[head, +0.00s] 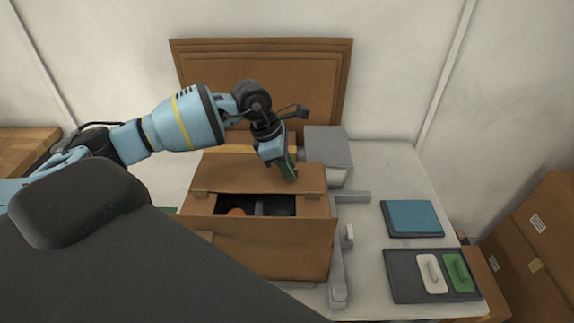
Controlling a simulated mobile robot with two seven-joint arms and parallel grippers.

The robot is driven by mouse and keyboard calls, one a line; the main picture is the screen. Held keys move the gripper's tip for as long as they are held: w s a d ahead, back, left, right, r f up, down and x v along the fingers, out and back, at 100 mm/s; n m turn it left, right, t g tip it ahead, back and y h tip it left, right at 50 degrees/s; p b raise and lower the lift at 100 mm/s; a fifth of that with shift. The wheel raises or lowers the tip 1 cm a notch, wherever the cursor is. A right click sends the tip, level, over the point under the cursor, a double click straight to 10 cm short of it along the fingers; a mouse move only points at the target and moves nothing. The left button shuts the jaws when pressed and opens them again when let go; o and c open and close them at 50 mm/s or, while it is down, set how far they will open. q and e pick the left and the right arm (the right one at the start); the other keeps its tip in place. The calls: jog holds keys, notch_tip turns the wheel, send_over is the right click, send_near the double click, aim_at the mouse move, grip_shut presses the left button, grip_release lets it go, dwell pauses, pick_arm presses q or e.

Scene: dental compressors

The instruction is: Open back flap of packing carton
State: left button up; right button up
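The brown packing carton (270,245) stands on the white table. Its back flap (235,176) is a broad panel along the far side of the opening. The front part of the top is uncovered, showing a dark inside with an orange item (236,212) and dark, partly hidden items. My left gripper (290,172) reaches over from behind the carton, and its green-tipped fingers are at the back flap, near its right part. Whether the fingertips touch it, and how far apart they are, is not clear. My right gripper is out of view.
A grey box-shaped unit (328,148) stands behind the carton on the right. A grey metal frame (338,265) runs along the carton's right side. A blue pad (412,218) and a dark tray (402,275) with white and green pieces lie further right. A brown panel (300,80) stands at the wall.

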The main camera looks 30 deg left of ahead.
pick_arm(q)
grip_shut()
dwell(1.4)
